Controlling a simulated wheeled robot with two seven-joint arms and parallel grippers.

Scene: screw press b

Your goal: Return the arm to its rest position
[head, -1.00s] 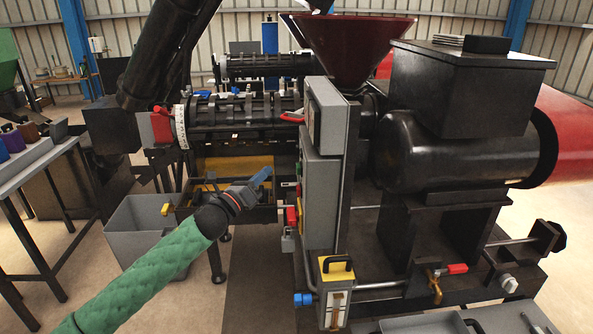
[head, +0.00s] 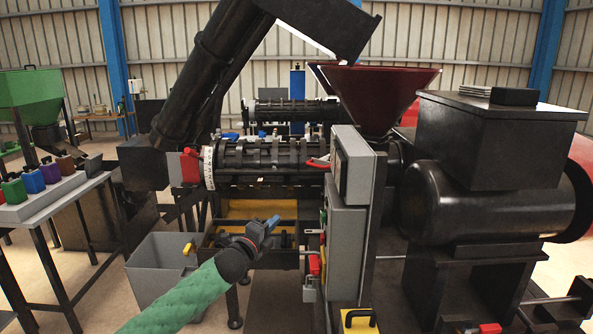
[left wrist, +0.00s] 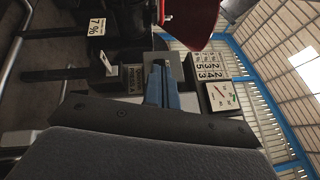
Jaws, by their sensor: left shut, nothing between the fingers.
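My left arm, in a green sleeve, comes in from the bottom left of the head view. Its left gripper (head: 272,221) has blue fingertips, is shut and holds nothing. It is in front of the screw press (head: 270,160), left of the grey control cabinet (head: 345,245). In the left wrist view the blue fingers (left wrist: 162,88) are together, with the cabinet's gauge (left wrist: 222,96) and number panel (left wrist: 208,66) beyond them. My right gripper is not in view.
A grey bin (head: 163,270) stands on the floor left of the gripper. A table (head: 45,205) with several coloured containers is at the left. The dark red hopper (head: 378,95) and black motor housing (head: 495,200) rise at the right. A yellow box (head: 360,322) is at the bottom.

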